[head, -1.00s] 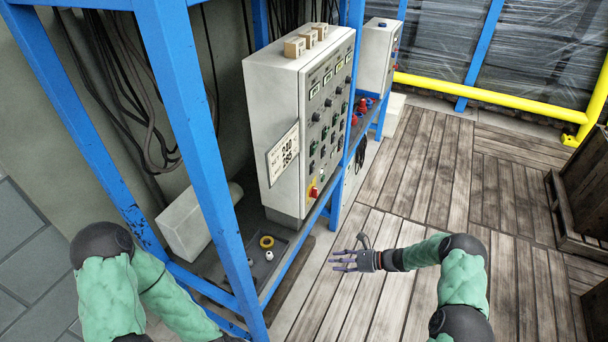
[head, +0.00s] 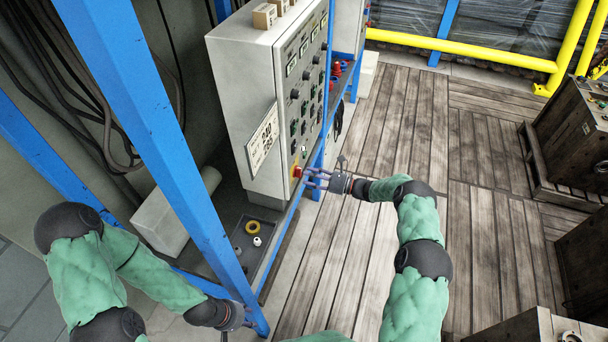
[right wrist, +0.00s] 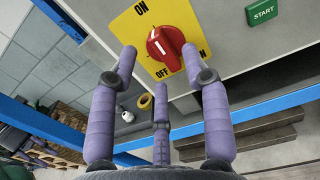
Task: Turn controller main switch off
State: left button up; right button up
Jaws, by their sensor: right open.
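The main switch is a red rotary knob (right wrist: 165,48) on a yellow plate (right wrist: 130,28) marked ON and OFF. It sits low on the front of the grey controller cabinet (head: 245,85) and shows in the head view as a small red spot (head: 297,171). My right gripper (head: 312,178) is open at the switch. In the right wrist view its purple fingers (right wrist: 160,62) stand around the knob, two at the sides and one below; I cannot tell whether they touch it. My left gripper (head: 244,318) is low by a blue post, its fingers mostly hidden.
A green START button (right wrist: 263,11) sits beside the switch plate. Blue frame posts (head: 150,120) stand in front of and beside the cabinet. A tray (head: 262,232) with a yellow ring lies below. Wooden crates (head: 575,140) stand at the right; the plank floor between is clear.

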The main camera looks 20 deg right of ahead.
aim_at(298, 172)
jog(key=shift+x, duration=1.35)
grip_shut()
jog(key=shift+f+n+b, duration=0.2)
jog(key=shift+n+b, duration=2.4)
jog(key=shift+n, duration=0.4)
jog(key=shift+f+n+b, duration=0.2)
jog(key=shift+n+b, duration=2.4)
jog(key=shift+n, duration=0.4)
jog(key=shift+f+n+b, duration=0.2)
jog(key=shift+n+b, duration=2.4)
jog(key=shift+n, duration=0.4)
